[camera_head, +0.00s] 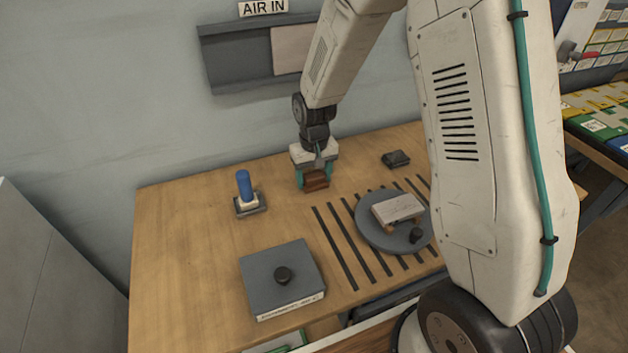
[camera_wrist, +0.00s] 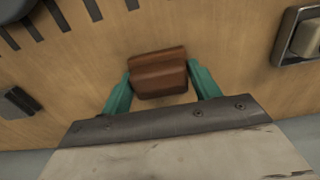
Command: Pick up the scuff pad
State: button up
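The scuff pad is a reddish-brown, ridged block (camera_head: 316,181) near the back middle of the wooden table. It also shows in the wrist view (camera_wrist: 158,73). My gripper (camera_head: 314,177) points down over it with one teal finger on each side. In the wrist view my gripper (camera_wrist: 159,70) has its fingertips right at the pad's left and right edges, with no clear gap. I cannot tell whether the fingers press on it. The pad appears at table height; its underside is hidden.
A blue-topped tool on a square base (camera_head: 247,195) stands to the left. A grey box with a black knob (camera_head: 260,275) is at the front. A round grey plate (camera_head: 372,238) bears a pale block (camera_head: 397,208). A small dark block (camera_head: 396,159) lies right of my gripper.

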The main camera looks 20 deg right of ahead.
aim_at(314, 174)
jog(key=c, duration=0.3)
jog(key=shift+c, duration=0.2)
jog(key=shift+r, duration=0.1)
jog(key=shift+r, duration=0.55)
notch_tip(314, 174, up, 2)
jog(key=shift+r, duration=0.15)
jog(key=s+a, duration=0.1)
jog(key=s, duration=0.4)
jog(key=s+r, duration=0.1)
jog(key=s, duration=0.4)
jog(key=s+a, duration=0.1)
jog(key=s, duration=0.4)
jog(key=shift+s+a+r, duration=0.2)
jog(key=shift+s+a, duration=0.15)
jog(key=shift+s, duration=0.05)
